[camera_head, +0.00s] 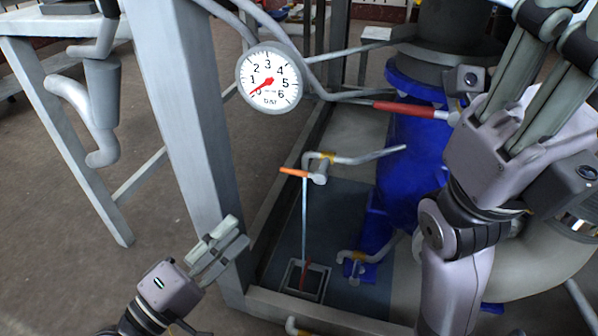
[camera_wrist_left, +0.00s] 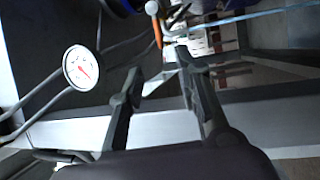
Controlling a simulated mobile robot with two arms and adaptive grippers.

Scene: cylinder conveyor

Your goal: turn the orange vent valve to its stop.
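The orange vent valve handle (camera_head: 293,172) sits on a grey pipe fitting in the middle of the head view, lying almost level. A thin grey pipe runs down from it. In the left wrist view the orange handle (camera_wrist_left: 158,32) shows beyond the fingertips, apart from them. My left gripper (camera_head: 226,236) is open and empty, below and left of the valve, in front of the frame's grey post. Its fingers (camera_wrist_left: 160,78) stand apart in the wrist view. My right gripper (camera_head: 556,28) is large at the right, fingers pointing up, apart and empty; its tips are near the top edge.
A round dial gauge (camera_head: 269,77) has its red needle near 0. A red handle (camera_head: 410,109) lies by a blue vessel (camera_head: 408,160). The grey post (camera_head: 185,120) and lower frame rail (camera_head: 315,308) are close to my left gripper. A square drain (camera_head: 305,279) lies under the thin pipe.

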